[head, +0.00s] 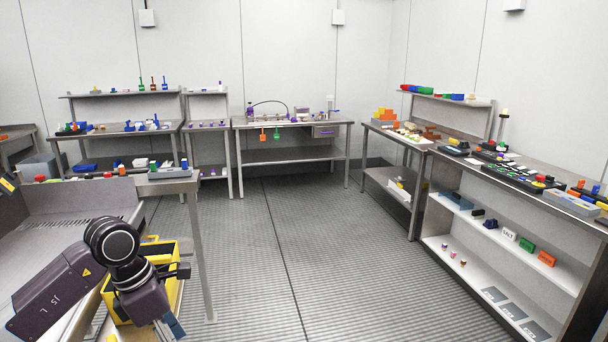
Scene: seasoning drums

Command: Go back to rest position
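My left arm comes in at the lower left, dark purple with a round black joint. It is bent down in front of a yellow crate (113,305). My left gripper (168,326) is low at the bottom edge of the picture, partly cut off, with a blue part showing there. I cannot tell whether its fingers are open or shut, or whether it holds anything. My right arm and gripper are not in view.
A metal counter (80,212) stands close at left, with its leg near my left arm. Benches line the back wall (290,122) and the right side (480,180), carrying small coloured items. The ribbed floor (290,240) in the middle is clear.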

